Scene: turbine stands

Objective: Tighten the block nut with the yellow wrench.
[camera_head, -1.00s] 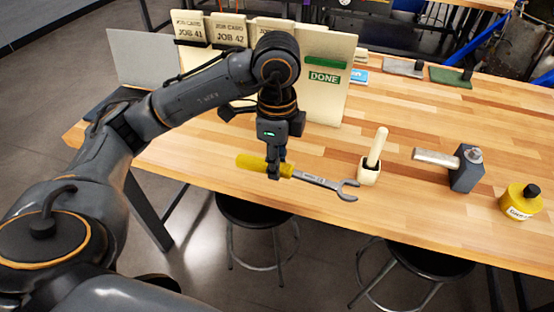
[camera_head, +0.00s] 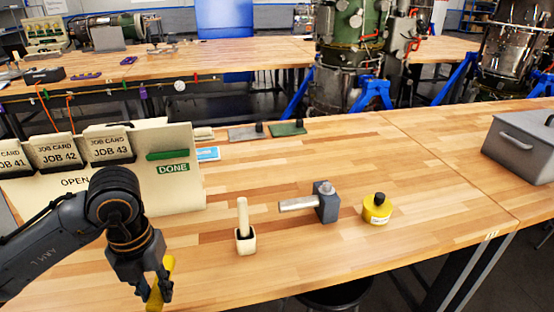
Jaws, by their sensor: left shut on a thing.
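My left gripper (camera_head: 156,292) is low at the left of the head view. It is shut on the yellow handle of the wrench (camera_head: 167,268); the wrench's metal end is not in view. A dark grey block (camera_head: 326,206) stands on the table right of the gripper, well apart from it. A grey nut (camera_head: 326,187) sits on its top, and a pale metal cylinder points left from its side. My right gripper is not in view.
A cream pot with an upright handle (camera_head: 245,240) stands between gripper and block. A yellow bottle (camera_head: 377,210) stands right of the block. A job card board (camera_head: 178,190) is behind the gripper. A grey case (camera_head: 520,147) is far right. The table's middle is mostly clear.

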